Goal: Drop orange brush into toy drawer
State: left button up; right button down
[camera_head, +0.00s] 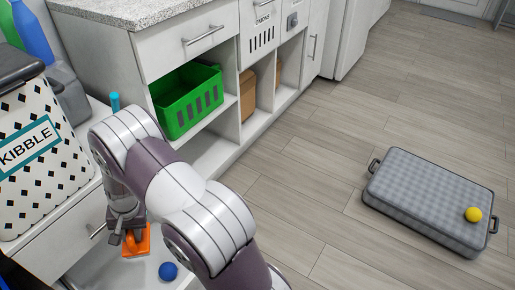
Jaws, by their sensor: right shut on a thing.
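The orange brush (141,243) is at the lower left of the head view, over a white surface beside a blue ball (168,271). My right gripper (127,238) points down and is shut on the brush. My right arm hides part of the area around it. I cannot tell whether the brush touches the white surface or hangs just above it. I cannot tell whether that surface is a drawer's inside or a low shelf. My left gripper is not in view.
A patterned kibble bin (40,155) stands on the cabinet at left. A green basket (188,100) sits in an open shelf. A grey pet bed (425,195) with a yellow ball (473,214) lies on the floor at right. The floor between is clear.

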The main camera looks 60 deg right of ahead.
jog(key=shift+f, duration=0.5)
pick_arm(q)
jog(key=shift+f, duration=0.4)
pick_arm(e)
jog(key=shift+r, duration=0.15)
jog(key=c, duration=0.8)
grip_release()
pick_arm(q)
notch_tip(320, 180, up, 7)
jog(key=p, duration=0.6)
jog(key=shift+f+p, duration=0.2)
jog(key=shift+p, duration=0.15)
pick_arm(e)
notch_tip(320, 180, up, 12)
jog(key=s+d, duration=0.1)
jog(key=shift+s+d+r, duration=0.2)
jog(key=shift+s+d, duration=0.15)
jog(key=shift+s, duration=0.05)
